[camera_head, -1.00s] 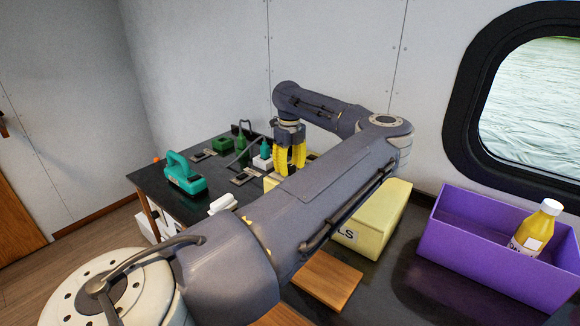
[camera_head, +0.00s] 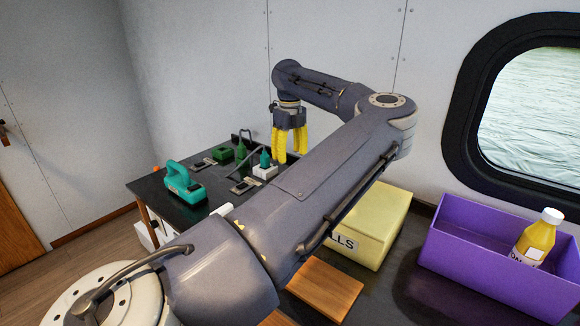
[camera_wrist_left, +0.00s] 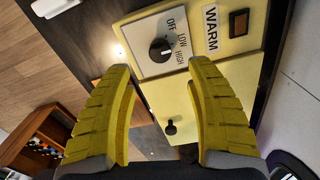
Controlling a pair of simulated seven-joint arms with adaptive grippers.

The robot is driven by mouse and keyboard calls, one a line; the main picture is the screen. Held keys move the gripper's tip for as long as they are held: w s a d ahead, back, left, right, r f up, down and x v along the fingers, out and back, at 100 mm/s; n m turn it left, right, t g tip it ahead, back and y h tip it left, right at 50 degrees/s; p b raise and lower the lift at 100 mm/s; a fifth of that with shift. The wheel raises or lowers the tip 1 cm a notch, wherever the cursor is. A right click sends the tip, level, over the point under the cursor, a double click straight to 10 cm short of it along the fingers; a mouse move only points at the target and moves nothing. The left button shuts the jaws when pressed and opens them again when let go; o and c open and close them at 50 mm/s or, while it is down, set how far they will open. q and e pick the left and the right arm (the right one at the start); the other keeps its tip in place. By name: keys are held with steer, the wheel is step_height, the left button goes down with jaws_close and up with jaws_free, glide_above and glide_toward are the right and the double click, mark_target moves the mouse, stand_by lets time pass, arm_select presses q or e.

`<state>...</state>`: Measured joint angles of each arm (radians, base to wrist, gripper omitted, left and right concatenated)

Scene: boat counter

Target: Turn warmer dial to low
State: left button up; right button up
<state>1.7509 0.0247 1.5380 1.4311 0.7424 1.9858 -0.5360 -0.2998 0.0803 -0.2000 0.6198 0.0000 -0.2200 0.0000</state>
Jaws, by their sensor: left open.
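In the left wrist view, the black warmer dial (camera_wrist_left: 160,48) sits on a pale plate marked OFF, LOW and HIGH. A white mark shows on the dial, but I cannot tell for sure which word it points at. The plate is on the warmer's cream front panel (camera_wrist_left: 218,58), beside a WARM label (camera_wrist_left: 211,28). My left gripper (camera_wrist_left: 160,66) is open and empty, with its yellow fingers on either side of the dial's line, apart from it. In the head view my left gripper (camera_head: 290,157) points down over the far counter; my arm hides the dial there.
A dark switch (camera_wrist_left: 239,22) and a small black knob (camera_wrist_left: 171,128) are near the dial. In the head view, a teal tool (camera_head: 183,182) stands left on the counter. A yellow box (camera_head: 372,228), a wooden board (camera_head: 326,287) and a purple bin (camera_head: 478,262) holding a bottle (camera_head: 537,238) are nearer.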

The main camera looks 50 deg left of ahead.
arm_select(q)
steer(key=shift+r, duration=1.75)
